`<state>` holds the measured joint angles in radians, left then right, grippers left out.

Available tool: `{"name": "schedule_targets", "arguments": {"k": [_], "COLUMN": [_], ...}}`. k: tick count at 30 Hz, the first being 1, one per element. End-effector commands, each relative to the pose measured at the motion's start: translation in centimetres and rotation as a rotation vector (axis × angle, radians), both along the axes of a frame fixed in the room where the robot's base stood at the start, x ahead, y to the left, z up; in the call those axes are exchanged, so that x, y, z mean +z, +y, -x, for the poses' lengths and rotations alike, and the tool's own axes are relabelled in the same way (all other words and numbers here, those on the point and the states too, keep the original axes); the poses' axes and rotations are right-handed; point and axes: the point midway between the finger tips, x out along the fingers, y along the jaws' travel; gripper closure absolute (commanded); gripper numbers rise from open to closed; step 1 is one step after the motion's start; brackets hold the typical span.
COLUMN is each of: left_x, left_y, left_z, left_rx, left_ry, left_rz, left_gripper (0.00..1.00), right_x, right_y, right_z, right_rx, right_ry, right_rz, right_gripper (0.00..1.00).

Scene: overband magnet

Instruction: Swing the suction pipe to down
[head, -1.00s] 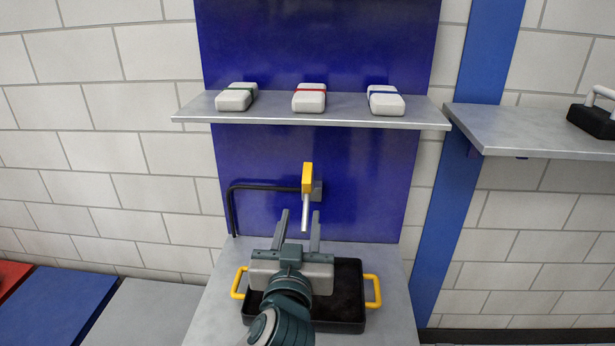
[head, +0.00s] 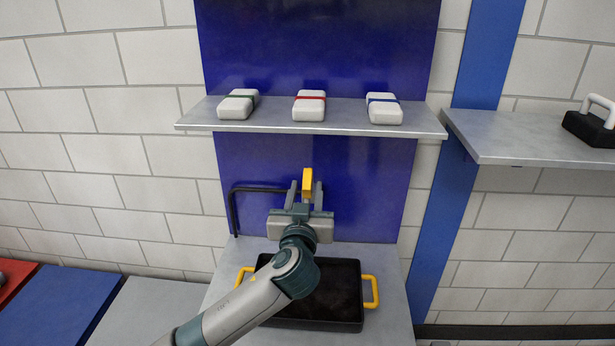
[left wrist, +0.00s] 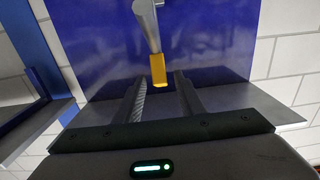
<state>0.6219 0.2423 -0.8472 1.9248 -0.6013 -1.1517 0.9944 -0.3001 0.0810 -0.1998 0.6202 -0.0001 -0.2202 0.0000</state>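A yellow block (head: 307,183) on the blue panel has a grey rod, which shows in the left wrist view (left wrist: 147,27) with the yellow block (left wrist: 158,70) at its lower end. A thin black bent pipe (head: 233,208) runs left from near the block and turns down. I cannot tell which of these is called the suction pipe. My left gripper (head: 305,190) is open in front of the yellow block, with its fingers (left wrist: 161,84) to either side of it in both views. Contact is not visible. In the head view the gripper hides most of the rod. My right gripper is not in view.
A grey shelf (head: 245,124) with three white banded blocks (head: 309,106) is above the gripper. A black tray (head: 345,322) with yellow handles stands on the counter below. A second shelf (head: 520,150) at right holds a black block with a white handle (head: 592,122).

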Motion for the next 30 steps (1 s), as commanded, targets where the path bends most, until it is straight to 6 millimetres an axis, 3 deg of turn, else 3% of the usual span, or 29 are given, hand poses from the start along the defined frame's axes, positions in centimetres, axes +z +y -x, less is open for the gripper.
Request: {"name": "schedule_targets", "arguments": {"k": [9,21,22,26,30], "left_x": [0.1,0.0,0.0,0.0,0.0], "left_y": [0.1,0.1,0.0,0.1,0.1], "left_z": [-3.6,-4.1,-4.1,-4.1,-4.1], "left_rx": [0.002,0.000,0.000,0.000,0.001], "left_ry": [0.000,0.000,0.000,0.000,0.000], "left_rz": [-0.002,-0.001,-0.001,-0.001,-0.001], "left_gripper": [0.64,0.64,0.66,0.98,1.00], "right_x": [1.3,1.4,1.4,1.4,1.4], "right_y": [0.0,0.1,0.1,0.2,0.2], "right_z": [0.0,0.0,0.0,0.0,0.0], "right_rx": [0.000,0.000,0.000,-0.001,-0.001], "right_ry": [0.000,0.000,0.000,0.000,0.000], "right_rz": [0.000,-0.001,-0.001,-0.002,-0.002], "right_gripper": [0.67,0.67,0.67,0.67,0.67]}}
